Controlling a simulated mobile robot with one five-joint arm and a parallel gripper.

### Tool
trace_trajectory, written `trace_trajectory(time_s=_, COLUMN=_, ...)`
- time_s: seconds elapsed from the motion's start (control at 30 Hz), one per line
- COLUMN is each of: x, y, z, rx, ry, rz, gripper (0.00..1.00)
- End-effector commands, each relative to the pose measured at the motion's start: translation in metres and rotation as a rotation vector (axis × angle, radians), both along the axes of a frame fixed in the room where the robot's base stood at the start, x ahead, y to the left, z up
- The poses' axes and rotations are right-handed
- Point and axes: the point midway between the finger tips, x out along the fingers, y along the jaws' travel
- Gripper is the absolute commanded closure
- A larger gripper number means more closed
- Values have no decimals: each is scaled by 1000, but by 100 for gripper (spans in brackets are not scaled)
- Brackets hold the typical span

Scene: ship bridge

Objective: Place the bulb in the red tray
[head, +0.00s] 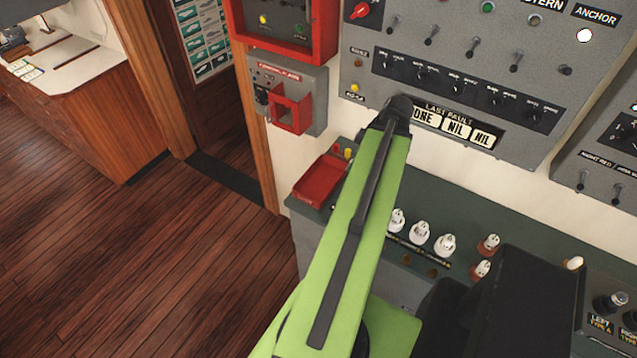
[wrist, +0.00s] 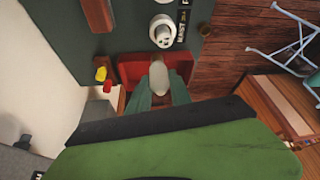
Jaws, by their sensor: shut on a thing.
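In the wrist view my gripper (wrist: 159,94) is shut on a pale, rounded bulb (wrist: 158,75), held between its green fingers. The bulb appears in front of the red tray (wrist: 129,68); I cannot tell its height above the tray. In the head view the red tray (head: 320,180) sits at the left end of the dark green console top, left of my green arm. My gripper and the held bulb are hidden behind the arm there.
White sockets (head: 420,232) and red-based ones (head: 488,244) stand on the console (head: 465,205) right of my arm. A yellow knob (wrist: 101,73) and a red one (wrist: 107,87) stand beside the tray. A grey switch panel (head: 470,60) rises behind. Open wooden floor (head: 150,240) lies left.

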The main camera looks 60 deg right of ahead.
Motion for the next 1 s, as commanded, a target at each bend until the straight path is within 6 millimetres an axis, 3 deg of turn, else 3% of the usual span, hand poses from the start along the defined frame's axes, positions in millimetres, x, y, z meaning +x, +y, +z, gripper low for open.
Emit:
trace_trajectory(time_s=0.13, x=23, y=1, z=-20, rx=0, ry=0, rz=6, gripper=100)
trace_trajectory(time_s=0.3, x=70, y=2, z=-50, rx=-1, ry=0, rz=10, gripper=100)
trace_trajectory(time_s=0.5, x=111, y=3, z=-70, rx=0, ry=0, rz=9, gripper=100)
trace_trajectory(time_s=0.77, x=119, y=4, z=-73, rx=0, ry=0, rz=5, gripper=100)
trace_trajectory(time_s=1.0, x=119, y=5, z=-112, rx=0, ry=0, rz=6, gripper=100)
